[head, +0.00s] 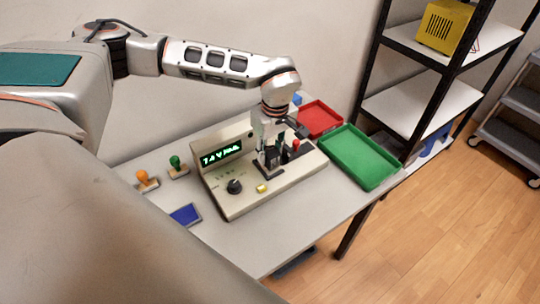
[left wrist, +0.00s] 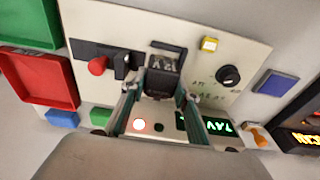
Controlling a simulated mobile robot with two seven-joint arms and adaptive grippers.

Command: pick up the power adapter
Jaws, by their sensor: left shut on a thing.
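The power adapter (left wrist: 166,66) is a small black block marked "12V" in the left wrist view. It stands at the beige test device (left wrist: 225,48), between my left fingers. My left gripper (left wrist: 160,92) is shut on it, one finger on each side. In the head view my left gripper (head: 268,148) points down over the right half of the device (head: 236,205) and hides most of the adapter. I cannot tell whether the adapter still touches the device. My right gripper is not in view.
The device has a lit green display (head: 221,154), a black knob (head: 234,186), a yellow button (head: 262,188) and a red-topped lever (head: 296,145). A green tray (head: 372,183) and a red tray (head: 335,122) lie to the right. Stamps (head: 147,180) and a blue pad (head: 186,214) lie left.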

